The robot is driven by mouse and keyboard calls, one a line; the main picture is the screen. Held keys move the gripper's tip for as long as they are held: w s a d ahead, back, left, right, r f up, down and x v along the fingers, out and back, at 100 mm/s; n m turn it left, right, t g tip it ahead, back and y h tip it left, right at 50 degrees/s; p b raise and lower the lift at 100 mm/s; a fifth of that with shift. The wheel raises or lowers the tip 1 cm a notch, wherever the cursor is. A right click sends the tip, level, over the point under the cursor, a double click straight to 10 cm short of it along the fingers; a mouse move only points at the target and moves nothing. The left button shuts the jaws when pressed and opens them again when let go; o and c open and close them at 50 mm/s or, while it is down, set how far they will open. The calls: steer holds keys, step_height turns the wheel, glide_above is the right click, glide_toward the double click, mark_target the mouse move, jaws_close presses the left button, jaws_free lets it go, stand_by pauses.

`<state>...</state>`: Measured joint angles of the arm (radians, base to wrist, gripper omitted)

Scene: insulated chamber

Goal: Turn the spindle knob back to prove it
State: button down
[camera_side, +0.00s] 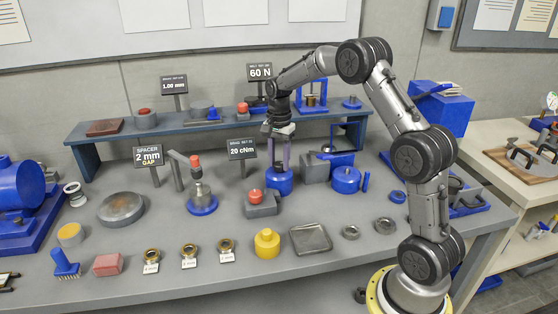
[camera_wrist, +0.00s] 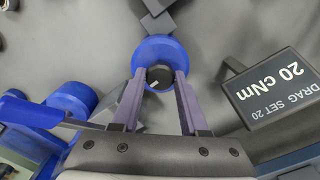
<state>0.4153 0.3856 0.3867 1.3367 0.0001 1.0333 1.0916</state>
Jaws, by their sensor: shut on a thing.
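The spindle knob (camera_wrist: 159,77) is a small black knob with a white mark on top of a round blue base. The blue base (camera_side: 279,184) stands on the bench below my gripper in the side view, and it also shows in the wrist view (camera_wrist: 160,48). My gripper (camera_side: 280,164) points straight down over it. In the wrist view my gripper (camera_wrist: 159,79) has its two purple fingers on either side of the black knob, shut on it.
A sign reading "DRAG SET 20 cNm" (camera_side: 242,149) stands left of my gripper and close by in the wrist view (camera_wrist: 273,92). A grey block with a red button (camera_side: 262,204) sits in front. A blue round part (camera_side: 346,180) stands to the right. A raised shelf (camera_side: 215,124) runs behind.

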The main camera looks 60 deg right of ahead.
mark_target(279, 163)
steer(key=shift+r+m, duration=0.15)
steer(key=shift+m, duration=0.25)
steer(key=shift+c, duration=2.1)
jaws_free()
step_height(279, 163, up, 14)
